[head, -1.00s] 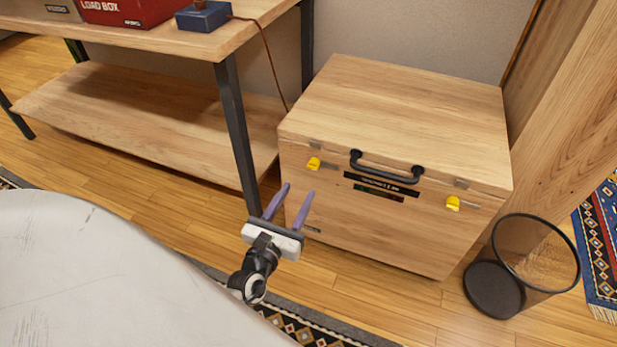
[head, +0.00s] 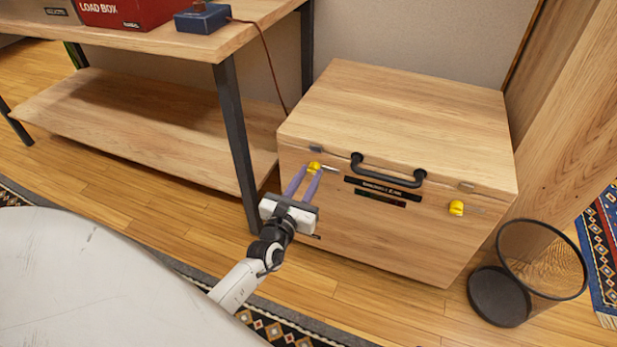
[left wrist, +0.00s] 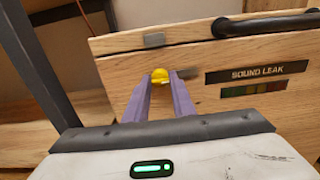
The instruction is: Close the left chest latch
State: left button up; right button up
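A wooden chest (head: 400,125) with a closed lid stands on the floor. Its left latch, a yellow tab (head: 315,166), is on the front near the top left edge. My left gripper (head: 309,172) is at this latch, its two purple fingers pointing up at it and apart. In the left wrist view the yellow latch (left wrist: 160,76) shows between the fingertips, with a gap beside it; I cannot tell whether a finger touches it. The right yellow latch (head: 456,208) is clear of any gripper. My right gripper is not in view.
A black handle (head: 388,174) sits on the chest front, right of the left latch. A wooden bench (head: 160,38) with a dark metal leg (head: 238,140) stands close on the left. A mesh bin (head: 540,260) stands at the chest's right.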

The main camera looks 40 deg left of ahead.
pick_arm(q)
grip_shut()
jog(key=shift+c, duration=2.2)
grip_release()
